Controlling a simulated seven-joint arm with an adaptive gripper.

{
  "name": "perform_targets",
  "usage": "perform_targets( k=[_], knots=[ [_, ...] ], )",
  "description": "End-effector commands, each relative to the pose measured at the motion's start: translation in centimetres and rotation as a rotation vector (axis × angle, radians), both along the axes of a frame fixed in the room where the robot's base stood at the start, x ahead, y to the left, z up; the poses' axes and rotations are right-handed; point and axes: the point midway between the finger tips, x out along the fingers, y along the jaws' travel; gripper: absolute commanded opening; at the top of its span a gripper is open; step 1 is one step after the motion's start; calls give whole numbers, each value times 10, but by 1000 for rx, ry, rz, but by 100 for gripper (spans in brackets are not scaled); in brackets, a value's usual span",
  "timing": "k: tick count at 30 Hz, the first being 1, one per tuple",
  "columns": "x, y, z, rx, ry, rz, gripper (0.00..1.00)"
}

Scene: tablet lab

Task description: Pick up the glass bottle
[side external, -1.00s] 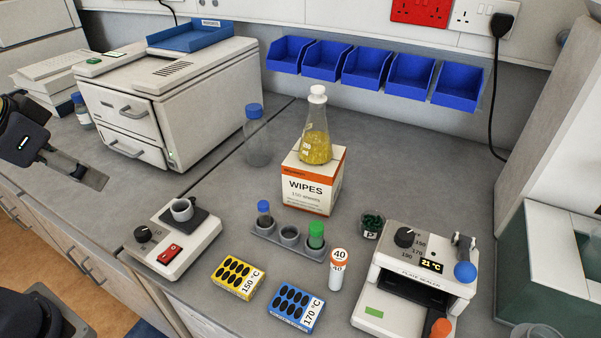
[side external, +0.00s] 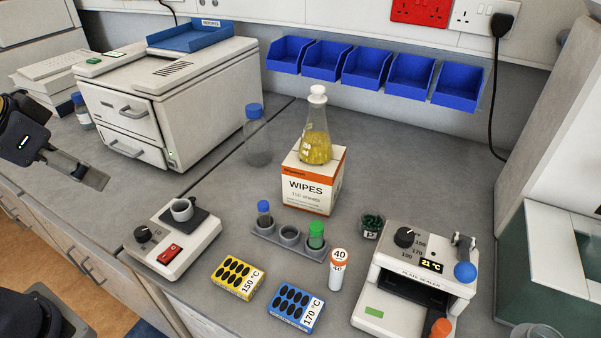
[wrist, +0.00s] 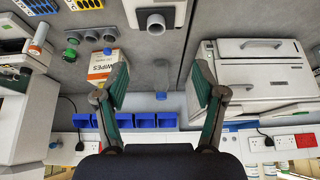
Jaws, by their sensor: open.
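A clear glass bottle with a blue cap (side external: 256,135) stands upright on the grey bench, right of the white machine and left of the wipes box. In the wrist view its blue cap (wrist: 161,96) shows between the fingers, farther off; its clear body is faint. A stoppered flask of yellow liquid (side external: 316,135) stands on the wipes box (side external: 310,190). Another blue-capped bottle (side external: 82,113) stands at the left, beside the machine. My gripper (side external: 98,180) is at the left edge of the side view, apart from the bottle. In the wrist view my gripper (wrist: 160,78) is open and empty.
The white machine (side external: 170,100) is left of the bottle. A small device with a grey cup (side external: 172,235), a vial rack (side external: 290,240) and a plate sealer (side external: 415,275) stand nearer the front. Blue bins (side external: 366,68) hang on the back wall.

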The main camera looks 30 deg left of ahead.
Motion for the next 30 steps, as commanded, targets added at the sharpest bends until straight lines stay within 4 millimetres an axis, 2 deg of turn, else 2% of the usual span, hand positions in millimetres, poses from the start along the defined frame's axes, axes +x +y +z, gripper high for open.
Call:
perform_targets(
  k=[1, 6, 15, 17, 19, 22, 25, 27, 29, 30],
  knots=[
    [0, 0, 0, 0, 0, 0, 78],
    [0, 0, 0, 0, 0, 0, 95],
    [1, 0, 0, -1, -3, 2, 95],
    [6, 0, 9, -1, -29, 5, 95],
    [18, 0, 28, 0, -81, 7, 95],
    [53, 0, 64, 3, -141, 9, 95],
    [106, 0, 98, 8, -180, 9, 95],
    [146, -2, 113, 9, -194, 8, 95],
    [183, -3, 120, 9, -199, 7, 95],
    [207, -4, 120, 8, -198, 6, 95]
  ],
)
